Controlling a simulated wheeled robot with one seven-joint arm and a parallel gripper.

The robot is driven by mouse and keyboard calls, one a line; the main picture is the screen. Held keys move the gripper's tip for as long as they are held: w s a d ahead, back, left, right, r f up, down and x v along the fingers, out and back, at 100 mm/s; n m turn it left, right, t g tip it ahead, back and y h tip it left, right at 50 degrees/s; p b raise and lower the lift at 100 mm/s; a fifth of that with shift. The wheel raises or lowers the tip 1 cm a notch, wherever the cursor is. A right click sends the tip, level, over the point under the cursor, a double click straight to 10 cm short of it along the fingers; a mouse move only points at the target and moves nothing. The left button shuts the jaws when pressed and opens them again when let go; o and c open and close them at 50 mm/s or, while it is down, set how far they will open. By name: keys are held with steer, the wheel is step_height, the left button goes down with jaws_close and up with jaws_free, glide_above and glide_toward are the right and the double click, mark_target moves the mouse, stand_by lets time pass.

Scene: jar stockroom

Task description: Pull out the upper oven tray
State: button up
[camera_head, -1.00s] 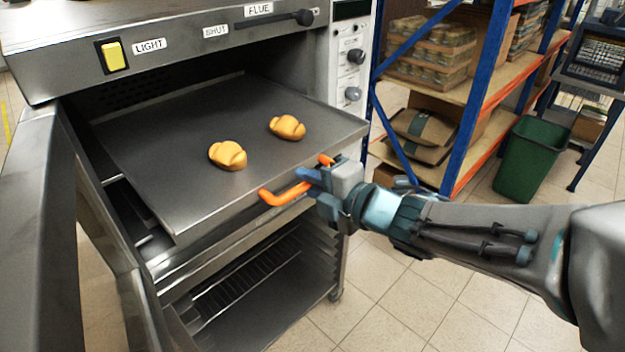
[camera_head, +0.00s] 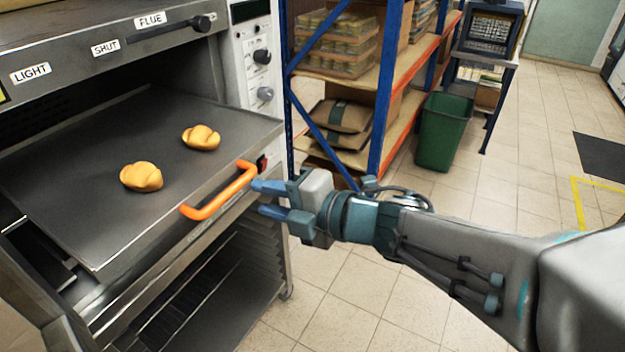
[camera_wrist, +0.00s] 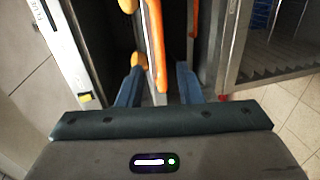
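The upper oven tray (camera_head: 100,190) is a flat grey metal sheet carrying two golden bread rolls (camera_head: 141,177) (camera_head: 201,137). It sticks out well past the oven front. Its orange bar handle (camera_head: 220,195) is on the front edge; an orange bar also shows in the wrist view (camera_wrist: 155,45). My gripper (camera_head: 258,198) is open and empty, just right of the handle with a small gap in the head view. In the wrist view its two blue fingers (camera_wrist: 160,90) are spread, with the orange bar's end ahead between them.
Below the tray is an open compartment with a wire rack (camera_head: 190,300). A blue-and-orange shelf (camera_head: 385,90) with sacks (camera_head: 345,115) stands behind my gripper. A green bin (camera_head: 443,132) is further right. The tiled floor at right is mostly clear.

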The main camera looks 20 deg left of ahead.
steer(key=v, duration=0.5)
